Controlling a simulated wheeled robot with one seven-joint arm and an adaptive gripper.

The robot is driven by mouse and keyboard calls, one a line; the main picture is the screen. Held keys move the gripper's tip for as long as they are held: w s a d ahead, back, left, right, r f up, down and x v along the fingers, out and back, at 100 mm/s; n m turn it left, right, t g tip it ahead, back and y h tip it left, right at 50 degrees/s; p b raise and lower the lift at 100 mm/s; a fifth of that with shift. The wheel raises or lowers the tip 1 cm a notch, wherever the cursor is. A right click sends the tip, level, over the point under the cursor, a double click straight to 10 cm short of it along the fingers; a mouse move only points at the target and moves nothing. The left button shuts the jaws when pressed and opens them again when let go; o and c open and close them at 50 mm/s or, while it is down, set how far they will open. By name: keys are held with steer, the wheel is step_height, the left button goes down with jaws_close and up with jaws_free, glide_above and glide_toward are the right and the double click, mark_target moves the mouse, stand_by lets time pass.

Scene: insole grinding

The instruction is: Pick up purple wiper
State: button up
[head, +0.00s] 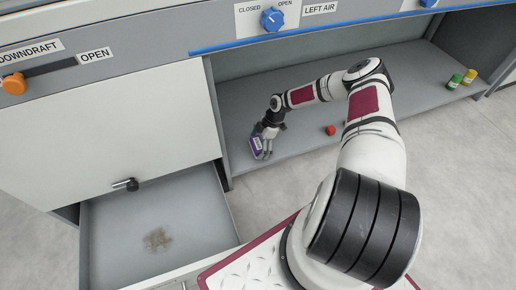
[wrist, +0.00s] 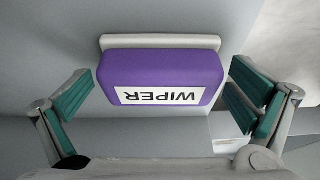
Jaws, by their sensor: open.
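The purple wiper (wrist: 160,72) is a rounded block with a white label reading WIPER, which appears upside down in the wrist view, and a pale strip along its far side. In the head view the wiper (head: 256,146) stands on the grey shelf (head: 300,120) near its left end, partly covered by my gripper. My gripper (wrist: 160,95) is open, with its green-padded fingers on either side of the wiper. Gaps show between the pads and the wiper's sides. In the head view my gripper (head: 266,148) reaches down at the wiper.
A red object (head: 331,130) lies on the shelf right of the wiper. A green-topped container (head: 454,81) and a yellow-topped one (head: 469,77) stand at the shelf's far right. An open drawer (head: 110,225) with brownish debris is at lower left. A cabinet wall (head: 216,120) borders the shelf's left.

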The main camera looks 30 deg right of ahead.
mark_target(255, 145)
steer(key=shift+c, duration=0.6)
steer(key=c, duration=1)
steer(key=shift+r, duration=0.1)
steer(key=shift+r+p, duration=0.4)
steer(key=shift+r, duration=0.15)
step_height(255, 145, up, 3)
steer(key=shift+s+f+p, duration=0.1)
steer(key=shift+p, duration=0.8)
steer(key=s+a+r+p, duration=0.1)
steer(key=s+a+p, duration=0.5)
steer(key=s, duration=0.8)
steer(key=shift+a, duration=0.6)
